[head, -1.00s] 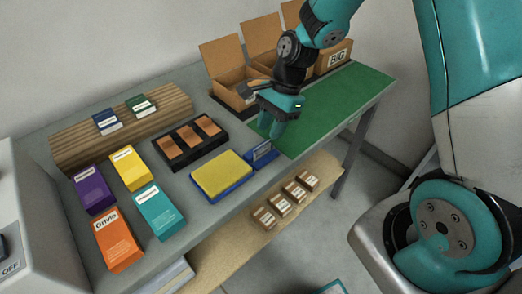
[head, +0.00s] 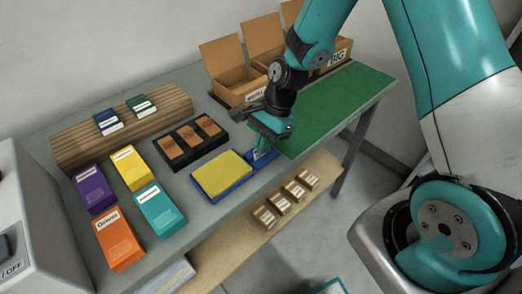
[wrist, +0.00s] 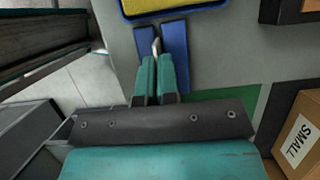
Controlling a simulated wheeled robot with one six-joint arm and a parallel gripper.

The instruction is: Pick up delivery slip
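The delivery slip (wrist: 156,46) is a thin pale card, seen nearly edge-on in the wrist view. It stands upright in a blue holder (wrist: 175,52) beside the yellow pad; the holder also shows in the head view (head: 249,166). My gripper (wrist: 156,58) is over the holder, pointing down, with its two teal fingers close together and the slip between their tips. In the head view my gripper (head: 258,156) hides most of the slip. The slip is still within the holder.
A yellow pad on a blue tray (head: 222,174) lies just left of the holder. A black tray with brown blocks (head: 190,142) and several coloured boxes are farther left. Open cardboard boxes (head: 230,75) stand behind. The green mat (head: 345,100) is clear.

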